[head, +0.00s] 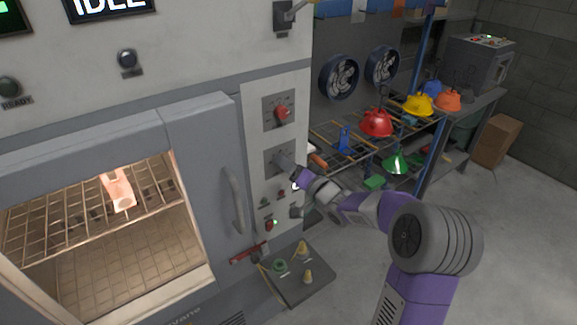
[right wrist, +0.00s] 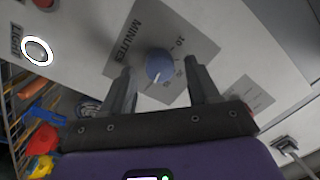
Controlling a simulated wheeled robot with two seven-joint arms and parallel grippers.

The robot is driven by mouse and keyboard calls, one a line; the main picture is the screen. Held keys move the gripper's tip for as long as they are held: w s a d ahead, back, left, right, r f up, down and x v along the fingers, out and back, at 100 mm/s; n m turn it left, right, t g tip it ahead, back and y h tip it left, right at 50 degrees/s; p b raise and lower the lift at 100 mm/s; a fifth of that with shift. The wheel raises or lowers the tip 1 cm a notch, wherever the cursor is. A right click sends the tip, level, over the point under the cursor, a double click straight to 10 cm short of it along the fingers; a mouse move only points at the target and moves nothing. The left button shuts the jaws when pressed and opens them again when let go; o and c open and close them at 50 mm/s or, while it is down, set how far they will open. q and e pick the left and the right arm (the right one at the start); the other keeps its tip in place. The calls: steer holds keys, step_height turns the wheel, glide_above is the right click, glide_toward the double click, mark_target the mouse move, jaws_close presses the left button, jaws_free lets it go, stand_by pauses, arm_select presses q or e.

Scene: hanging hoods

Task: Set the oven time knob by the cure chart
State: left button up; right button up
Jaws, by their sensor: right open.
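The oven time knob (right wrist: 160,66) is a round blue-grey dial on a grey plate (right wrist: 190,32) marked MINUTES, with numbers around it. A white mark shows on the knob's lower part in the right wrist view; its exact setting is too small to read. My right gripper (head: 285,163) is at the lower dial plate (head: 270,158) of the oven panel and mostly hides the knob in the head view. In the right wrist view its open fingers (right wrist: 158,72) stand one on each side of the knob; I cannot tell whether they touch it. No cure chart can be made out. My left gripper is out of view.
A red knob (head: 282,113) sits on the plate above. The oven door handle (head: 235,200) stands out to the left. Small buttons and a green lamp (head: 275,222) lie below. Racks with coloured hoods, including a red hood (head: 376,122), stand to the right.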

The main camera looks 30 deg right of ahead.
steer(key=shift+w, duration=0.25)
steer(key=shift+c, duration=0.2)
steer(key=c, duration=1)
steer(key=shift+a+n+g+h+b, duration=0.15)
steer(key=shift+n+h+b, duration=0.2)
steer(key=shift+n+b, duration=2.7)
steer(key=shift+a+n+g+h+b, duration=0.25)
steer(key=shift+n+b, duration=1.3)
steer(key=shift+n, duration=2.9)
steer(key=shift+d, duration=0.15)
